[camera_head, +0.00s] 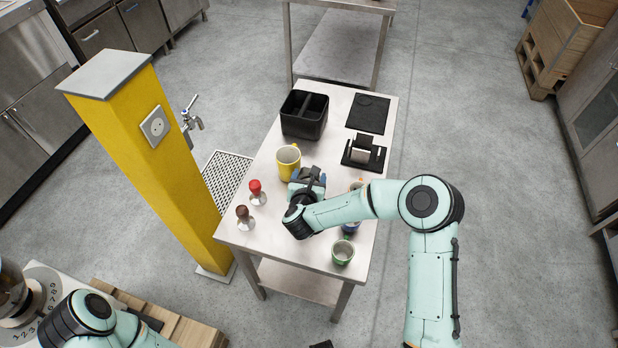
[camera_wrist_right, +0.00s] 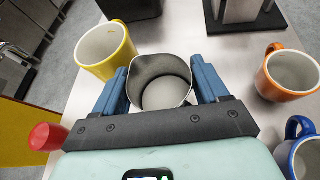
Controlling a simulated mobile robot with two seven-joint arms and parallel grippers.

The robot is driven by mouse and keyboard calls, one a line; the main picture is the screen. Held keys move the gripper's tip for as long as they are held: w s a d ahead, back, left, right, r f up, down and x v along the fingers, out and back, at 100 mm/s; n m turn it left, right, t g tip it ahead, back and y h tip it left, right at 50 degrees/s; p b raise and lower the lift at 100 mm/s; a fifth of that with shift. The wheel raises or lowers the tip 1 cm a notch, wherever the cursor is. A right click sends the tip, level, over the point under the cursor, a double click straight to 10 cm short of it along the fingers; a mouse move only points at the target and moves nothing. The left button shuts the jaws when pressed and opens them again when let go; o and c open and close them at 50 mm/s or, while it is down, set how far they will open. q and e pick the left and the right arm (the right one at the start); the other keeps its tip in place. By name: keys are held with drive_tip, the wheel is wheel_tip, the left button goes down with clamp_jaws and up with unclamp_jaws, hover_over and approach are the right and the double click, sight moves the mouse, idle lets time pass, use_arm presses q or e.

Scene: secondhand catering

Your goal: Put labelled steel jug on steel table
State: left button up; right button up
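A plain steel jug (camera_wrist_right: 161,88) stands between the blue fingers of my right gripper (camera_wrist_right: 161,85) in the right wrist view. Both fingers lie against its sides, and its open mouth faces the camera. No label shows from here. In the head view my right gripper (camera_head: 308,184) is over the front half of a light-topped table (camera_head: 271,238), and hides the jug. I cannot tell whether the jug touches the tabletop. Another metal table (camera_head: 335,55) with a lower shelf stands behind at the top. My left arm shows at the bottom left; its gripper is out of view.
A yellow mug (camera_head: 288,163) stands close beside the gripper. Red-topped (camera_head: 257,192) and brown-topped (camera_head: 244,216) tampers, a green mug (camera_head: 343,252), an orange cup (camera_wrist_right: 288,74) and a blue mug (camera_wrist_right: 300,155) surround it. A black bin (camera_head: 304,114) and yellow pillar (camera_head: 150,160) are nearby.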

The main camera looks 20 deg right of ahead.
drive_tip(key=o, duration=0.4)
drive_tip(key=shift+r, duration=0.15)
drive_tip(key=b+v, duration=0.1)
drive_tip(key=v, duration=1.1)
drive_tip(key=shift+b, duration=0.3)
